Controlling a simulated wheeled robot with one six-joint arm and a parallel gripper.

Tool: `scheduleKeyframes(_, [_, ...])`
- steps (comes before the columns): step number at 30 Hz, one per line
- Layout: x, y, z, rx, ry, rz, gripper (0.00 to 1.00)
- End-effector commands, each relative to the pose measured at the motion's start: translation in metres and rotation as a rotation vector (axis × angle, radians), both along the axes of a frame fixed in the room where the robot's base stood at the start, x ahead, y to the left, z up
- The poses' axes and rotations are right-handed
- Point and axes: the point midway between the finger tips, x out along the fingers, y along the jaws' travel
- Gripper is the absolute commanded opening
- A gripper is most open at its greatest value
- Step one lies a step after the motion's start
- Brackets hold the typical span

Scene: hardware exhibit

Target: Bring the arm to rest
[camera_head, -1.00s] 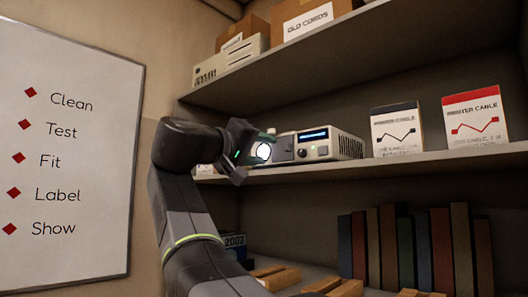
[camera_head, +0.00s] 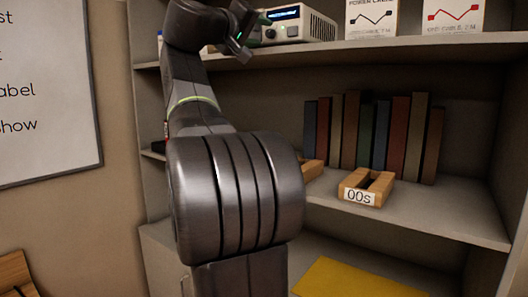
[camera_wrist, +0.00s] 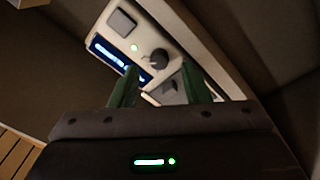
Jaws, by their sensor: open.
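My arm rises in front of the shelf unit in the head view, with my gripper (camera_head: 244,38) at the upper shelf. It is beside the left end of a pale device with a blue lit display and a knob (camera_head: 299,24). In the wrist view my gripper (camera_wrist: 160,85) has its two green-edged fingers spread apart. The device's front (camera_wrist: 140,38) shows beyond the fingertips, with its display, knob and a small green light. I see nothing clearly held between the fingers. Whether a finger touches the device cannot be told.
Two cable boxes (camera_head: 371,18) (camera_head: 453,14) stand right of the device. The shelf below holds a row of books (camera_head: 372,135) and a wooden holder labelled 00s (camera_head: 367,190). A yellow sheet (camera_head: 355,280) lies lower down. A whiteboard (camera_head: 45,95) hangs on the left wall.

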Motion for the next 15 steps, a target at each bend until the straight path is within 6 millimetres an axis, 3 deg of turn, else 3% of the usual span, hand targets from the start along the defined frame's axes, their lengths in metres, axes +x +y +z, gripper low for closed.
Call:
scheduleKeyframes(6, [0.019, -0.014, 0.003, 0.0, 0.0, -0.001, 0.42])
scheduleKeyframes(15, [0.022, -0.016, 0.002, 0.0, -0.001, 0.001, 0.42])
